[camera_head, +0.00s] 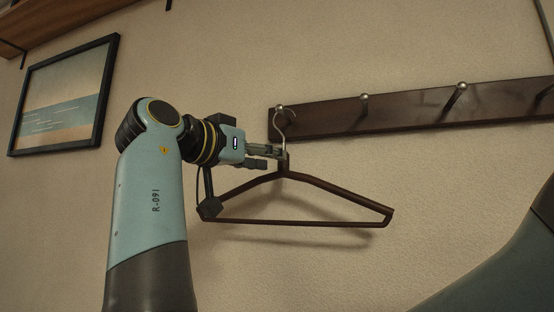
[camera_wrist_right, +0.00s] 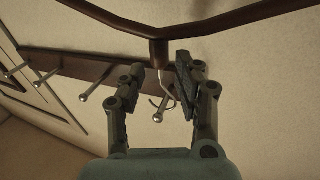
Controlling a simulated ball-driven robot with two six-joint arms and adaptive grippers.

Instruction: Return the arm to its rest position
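My right gripper (camera_head: 279,154) is beside the neck of a dark brown hanger (camera_head: 310,223) in the head view. The hanger's metal hook is at the leftmost peg (camera_head: 280,109) of a dark wall rail (camera_head: 410,112), and the hanger hangs below it. In the right wrist view, the two fingers of the right gripper (camera_wrist_right: 160,72) stand apart. The hanger neck (camera_wrist_right: 159,52) and its thin hook lie in line with the gap, with space on both sides. My left gripper is not in view.
Several metal pegs stick out from the rail; the ones to the right look bare. A framed picture (camera_head: 64,95) hangs at the left, below a wooden shelf (camera_head: 50,22). A teal part, probably mine, fills the lower right corner. The wall below the rail is otherwise clear.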

